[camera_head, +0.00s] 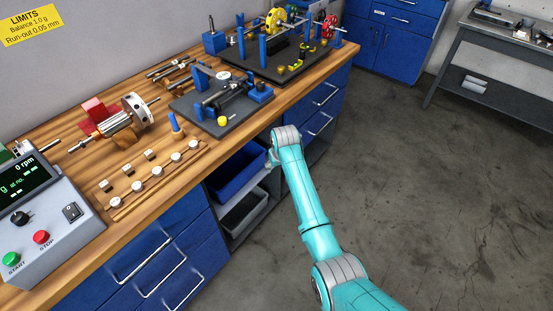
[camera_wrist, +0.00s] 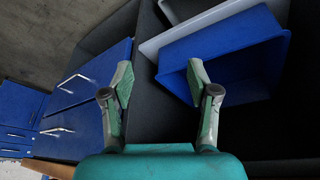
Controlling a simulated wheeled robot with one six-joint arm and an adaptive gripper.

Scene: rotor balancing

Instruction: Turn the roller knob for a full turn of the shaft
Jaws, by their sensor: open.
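A yellow round knob (camera_head: 222,121) shows at the front of a small dark stand (camera_head: 205,124) on the wooden bench. A shaft with a pale disc (camera_head: 223,75) lies across this stand; I cannot tell for sure that this knob is the roller knob. My gripper (camera_wrist: 160,82) is open and empty in the wrist view. Its fingers point toward the shelf space under the bench, at a blue bin (camera_wrist: 225,50). In the head view my arm ends in front of the bench, below and right of the stand, apart from the knob; the fingers are mostly hidden there.
A larger rig (camera_head: 285,68) with a yellow wheel stands farther back on the bench. A silver rotor (camera_head: 118,122), a wooden block with small weights (camera_head: 155,178) and a control box reading 0 rpm (camera_head: 52,240) are at left. Open floor (camera_head: 430,190) lies right.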

